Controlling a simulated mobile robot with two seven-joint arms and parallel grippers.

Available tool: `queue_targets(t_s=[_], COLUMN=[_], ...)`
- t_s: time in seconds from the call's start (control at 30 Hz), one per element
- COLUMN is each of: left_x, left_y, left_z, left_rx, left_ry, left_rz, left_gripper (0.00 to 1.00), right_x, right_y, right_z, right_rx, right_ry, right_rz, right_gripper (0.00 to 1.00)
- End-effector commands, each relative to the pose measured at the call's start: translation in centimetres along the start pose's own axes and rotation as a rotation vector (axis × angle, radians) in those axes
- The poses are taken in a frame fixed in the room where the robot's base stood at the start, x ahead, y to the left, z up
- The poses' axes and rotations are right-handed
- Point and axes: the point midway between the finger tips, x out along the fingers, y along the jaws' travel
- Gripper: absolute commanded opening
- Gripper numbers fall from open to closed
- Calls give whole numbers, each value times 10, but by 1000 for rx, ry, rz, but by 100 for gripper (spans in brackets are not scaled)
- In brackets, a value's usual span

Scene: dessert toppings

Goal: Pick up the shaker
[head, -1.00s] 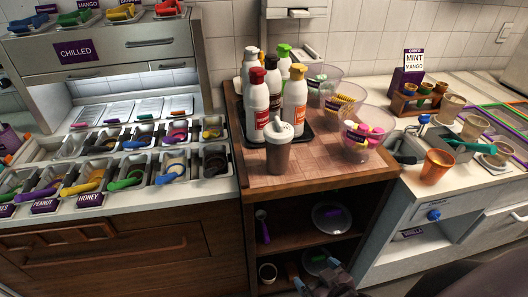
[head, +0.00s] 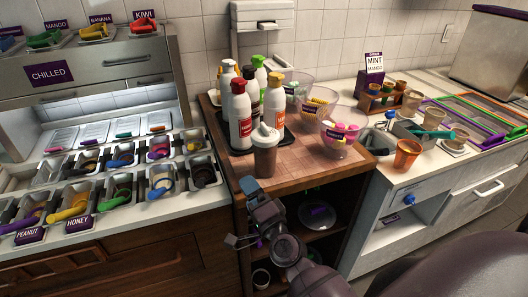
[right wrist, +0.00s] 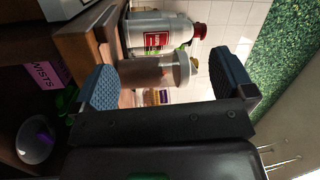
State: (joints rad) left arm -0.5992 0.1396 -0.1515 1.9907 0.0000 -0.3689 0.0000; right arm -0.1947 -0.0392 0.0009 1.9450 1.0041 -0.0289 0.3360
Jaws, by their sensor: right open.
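The shaker (head: 265,158) is a brownish, see-through cup with a white domed lid. It stands upright near the front edge of the wooden cart top (head: 300,176). My right gripper (head: 250,208) is at the cart's front edge, just below and in front of the shaker. In the right wrist view the open right gripper (right wrist: 165,80) has two blue padded fingers spread wide. The shaker (right wrist: 148,73) shows sideways in the gap between them, farther off, and nothing is held. My left gripper is not in view.
Several sauce bottles (head: 240,115) stand on a dark tray right behind the shaker. Clear bowls of toppings (head: 341,148) are to its right. Topping bins (head: 117,190) fill the left counter. An orange cup (head: 407,154) stands on the right counter. The cart top's front left is clear.

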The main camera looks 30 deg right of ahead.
Motion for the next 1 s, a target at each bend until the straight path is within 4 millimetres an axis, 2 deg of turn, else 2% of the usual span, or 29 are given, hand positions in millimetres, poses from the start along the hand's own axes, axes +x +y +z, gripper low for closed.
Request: queue_targets(t_s=[0.1,0.27,0.5,0.6,0.7,0.83,1.0], left_x=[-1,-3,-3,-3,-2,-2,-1], left_y=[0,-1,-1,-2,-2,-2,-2], left_z=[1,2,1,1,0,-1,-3], left_rx=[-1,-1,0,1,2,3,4], left_ry=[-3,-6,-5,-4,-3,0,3], left_rz=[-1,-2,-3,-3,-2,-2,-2], left_gripper=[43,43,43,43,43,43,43], right_x=[15,27,34,33,32,34,52], right_y=[-15,-22,-9,0,7,12,16], right_z=[-14,-33,-56,-60,-63,-65,-73], right_rx=[289,689,1281,1470,1596,1668,1672], right_ry=[87,200,370,430,472,497,497], right_rz=[-55,-113,-168,-180,-188,-192,-192], right_gripper=[100,100,100,100,100,100,100])
